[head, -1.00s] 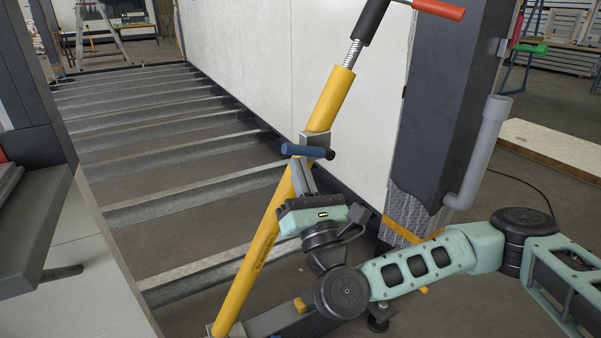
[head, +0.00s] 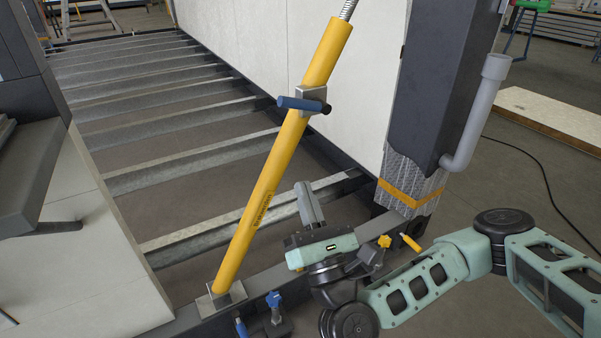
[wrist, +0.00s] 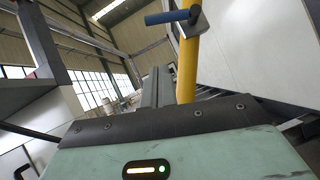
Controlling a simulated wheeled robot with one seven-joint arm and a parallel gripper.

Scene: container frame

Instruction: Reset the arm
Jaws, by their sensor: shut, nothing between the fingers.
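My gripper (head: 309,203) is at the end of my pale green arm, in the lower middle of the head view. Its grey fingers are shut with nothing between them and point up and away from me. They stand just right of a slanted yellow brace (head: 262,200), apart from it as far as I can tell. A blue handle (head: 303,105) sits on the brace's clamp, above my fingers. In the wrist view the fingers (wrist: 155,88) show beyond the dark gripper body, with the yellow brace (wrist: 187,70) to their right.
The brace's foot plate (head: 222,299) rests on the frame's front beam. Blue clamps (head: 275,306) and yellow-handled ones (head: 384,241) sit along that beam. A dark corner post (head: 440,90) with a grey pipe (head: 480,112) stands right. Metal crossbars (head: 190,150) span the floor behind.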

